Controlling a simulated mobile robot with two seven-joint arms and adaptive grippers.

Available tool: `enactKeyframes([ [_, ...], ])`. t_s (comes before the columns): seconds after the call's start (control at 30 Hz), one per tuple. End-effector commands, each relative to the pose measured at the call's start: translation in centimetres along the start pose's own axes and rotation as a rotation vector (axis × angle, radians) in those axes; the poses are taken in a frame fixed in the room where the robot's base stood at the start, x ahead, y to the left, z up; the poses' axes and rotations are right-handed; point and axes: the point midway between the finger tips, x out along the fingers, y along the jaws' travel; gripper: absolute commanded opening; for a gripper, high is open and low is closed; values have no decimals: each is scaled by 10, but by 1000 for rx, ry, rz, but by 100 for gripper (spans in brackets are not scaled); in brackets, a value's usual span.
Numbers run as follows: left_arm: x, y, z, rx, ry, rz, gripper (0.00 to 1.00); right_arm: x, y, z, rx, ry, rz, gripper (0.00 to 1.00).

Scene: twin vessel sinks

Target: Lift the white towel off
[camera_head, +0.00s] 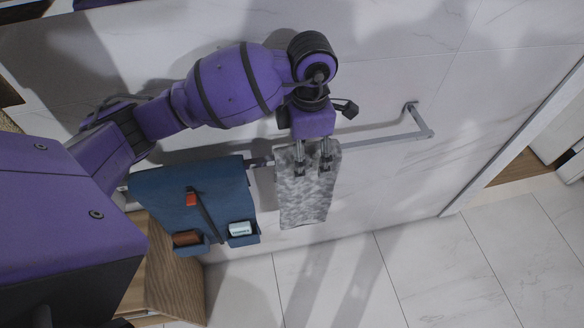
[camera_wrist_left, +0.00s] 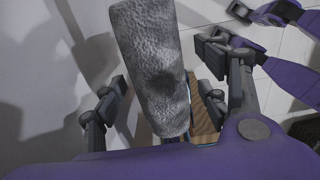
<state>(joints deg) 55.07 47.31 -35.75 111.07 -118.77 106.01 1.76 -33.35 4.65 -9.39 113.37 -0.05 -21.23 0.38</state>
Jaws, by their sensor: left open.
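The towel (camera_head: 307,190), mottled pale grey and white, hangs over a metal wall rail (camera_head: 375,141). My left gripper (camera_head: 313,168) is open at the towel's upper part, just below the rail, with its fingers pointing down. In the left wrist view the towel (camera_wrist_left: 155,65) stands between the two spread fingers of my left gripper (camera_wrist_left: 163,70). A gap shows on the left side; I cannot tell whether the right finger touches it.
A blue hanging organiser (camera_head: 190,190) with pockets and small items hangs close left of the towel. A wooden piece (camera_head: 175,275) stands below it. The rail's right end bends to the marble wall (camera_head: 420,70). The tiled floor (camera_head: 430,265) at lower right is clear.

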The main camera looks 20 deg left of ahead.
Motion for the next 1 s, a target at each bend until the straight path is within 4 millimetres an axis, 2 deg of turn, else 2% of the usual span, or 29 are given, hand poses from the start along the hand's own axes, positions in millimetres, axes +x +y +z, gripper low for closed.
enactKeyframes([
  [0.5,66,2,2,0,-1,-2,67,-2,-2,-5,1,3,-4,40],
  [0.8,71,2,2,1,-1,-1,67,-2,-2,-4,1,2,-3,40],
  [1.0,71,2,2,1,-1,-1,41,-2,-2,-4,0,2,-3,40],
])
